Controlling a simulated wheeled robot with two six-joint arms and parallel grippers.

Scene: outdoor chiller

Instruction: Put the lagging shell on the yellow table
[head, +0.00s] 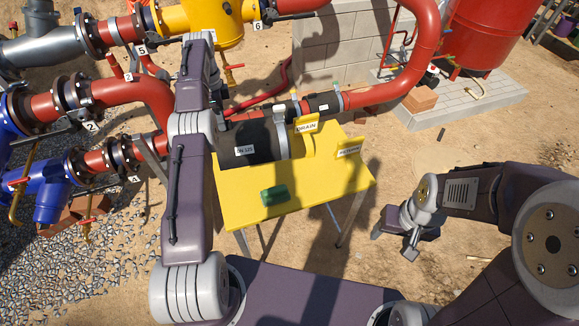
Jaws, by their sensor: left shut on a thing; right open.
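The lagging shell (260,135) is a dark, curved half-tube with a white "DN 125" label and a light grey band at its right end. It shows over the back left of the yellow table (315,187); I cannot tell whether it touches the top. My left gripper (222,112) is at the shell's left end and shut on it, with its fingertips mostly hidden behind my own arm. My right gripper (394,243) is open and empty, low over the sand to the right of the table.
A green block (275,195) lies near the table's front left. Yellow "DRAIN" (307,126) and second (349,150) signs stand at the back and right. The table's right front is clear.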

